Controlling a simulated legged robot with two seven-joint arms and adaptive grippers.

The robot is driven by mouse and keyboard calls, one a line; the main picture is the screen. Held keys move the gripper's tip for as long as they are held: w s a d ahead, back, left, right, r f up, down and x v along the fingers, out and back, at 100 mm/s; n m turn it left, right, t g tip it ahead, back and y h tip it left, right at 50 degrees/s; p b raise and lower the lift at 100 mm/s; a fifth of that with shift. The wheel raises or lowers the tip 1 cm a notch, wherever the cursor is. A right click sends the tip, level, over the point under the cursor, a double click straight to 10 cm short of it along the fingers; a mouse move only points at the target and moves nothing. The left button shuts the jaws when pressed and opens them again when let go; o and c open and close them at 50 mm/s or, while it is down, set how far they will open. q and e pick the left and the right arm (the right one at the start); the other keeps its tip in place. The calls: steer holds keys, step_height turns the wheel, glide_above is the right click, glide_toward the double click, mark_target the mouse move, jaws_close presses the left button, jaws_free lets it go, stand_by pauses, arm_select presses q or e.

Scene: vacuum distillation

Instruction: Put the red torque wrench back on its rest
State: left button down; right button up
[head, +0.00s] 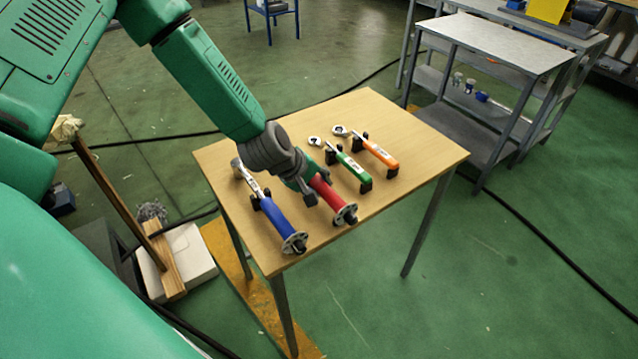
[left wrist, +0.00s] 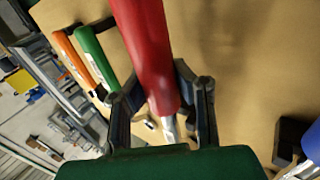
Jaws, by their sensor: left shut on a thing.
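The red torque wrench (head: 327,189) is over the wooden table, between the blue and green wrenches, its round end toward the front edge. My left gripper (head: 306,191) is shut on it from above. In the left wrist view the red wrench (left wrist: 148,50) runs between the two fingers (left wrist: 160,105), with its metal shaft near the palm. The far part of the wrench is hidden under my gripper in the head view. I cannot tell whether it touches a rest; its own rest is not clearly visible. My right gripper is not in view.
The blue wrench (head: 275,215) lies on black rests close to the left. The green wrench (head: 352,165) and orange wrench (head: 380,153) lie on black rests to the right. The wooden table (head: 425,150) is clear at its right end. A grey trolley (head: 495,42) stands behind.

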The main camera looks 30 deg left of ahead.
arm_select(q)
steer(key=shift+w+a+f+b, duration=0.1)
steer(key=shift+f+b, duration=0.3)
steer(key=shift+f, duration=0.15)
steer(key=c, duration=1.3)
jaws_free()
steer(key=shift+s+f, duration=0.1)
steer(key=shift+s, duration=0.1)
steer(key=v, duration=1.2)
steer(key=shift+w, duration=0.2)
